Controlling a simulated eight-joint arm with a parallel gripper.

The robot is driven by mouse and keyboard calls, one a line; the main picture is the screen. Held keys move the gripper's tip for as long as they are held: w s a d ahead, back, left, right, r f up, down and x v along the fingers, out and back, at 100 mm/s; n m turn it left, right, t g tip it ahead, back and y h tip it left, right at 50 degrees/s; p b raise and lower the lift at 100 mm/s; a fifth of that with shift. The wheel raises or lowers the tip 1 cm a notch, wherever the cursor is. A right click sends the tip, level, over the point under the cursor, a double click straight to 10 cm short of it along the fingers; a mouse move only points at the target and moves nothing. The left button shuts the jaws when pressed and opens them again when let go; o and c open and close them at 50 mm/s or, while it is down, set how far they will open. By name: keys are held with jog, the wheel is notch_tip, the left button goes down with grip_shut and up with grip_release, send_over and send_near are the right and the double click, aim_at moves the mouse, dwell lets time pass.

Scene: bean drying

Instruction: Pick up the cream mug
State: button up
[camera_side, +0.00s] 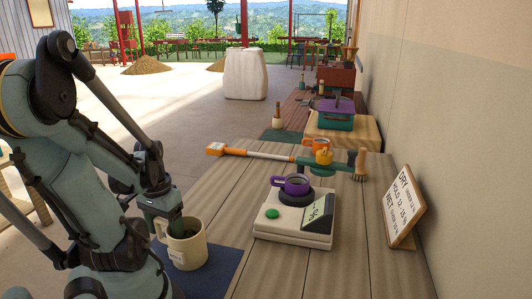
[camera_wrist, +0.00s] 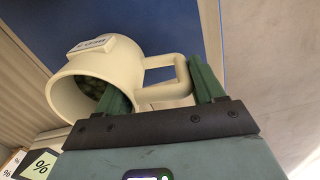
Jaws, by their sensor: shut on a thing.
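The cream mug (camera_side: 187,250) is at the left front of the wooden table, upright on or just above a dark blue mat (camera_side: 226,265). A small label is on its side. My gripper (camera_side: 170,222) comes down over it from above. In the wrist view, the cream mug (camera_wrist: 125,62) shows its open rim, its handle and something dark inside. My gripper's green fingers (camera_wrist: 160,92) stand apart, one at the rim opening and one at the outer side of the handle, with the wall and handle between them. I cannot tell whether the mug's base touches the mat.
A white scale (camera_side: 293,220) with a purple mug (camera_side: 291,184) on it stands right of the cream mug. A sign (camera_side: 403,208) stands at the right by the wall.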

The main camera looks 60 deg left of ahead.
aim_at(163, 220)
jog(key=shift+c, duration=1.4)
jog(key=shift+r, duration=0.2)
jog(key=shift+r, duration=1.75)
jog(key=w+d+r, duration=0.2)
jog(key=d, duration=0.1)
jog(key=w+d+r, duration=0.2)
jog(key=d, duration=0.1)
jog(key=w+d+r, duration=0.2)
jog(key=d+r, duration=0.1)
jog(key=shift+w+d, duration=0.1)
jog(key=shift+d, duration=0.3)
jog(key=shift+r, duration=0.1)
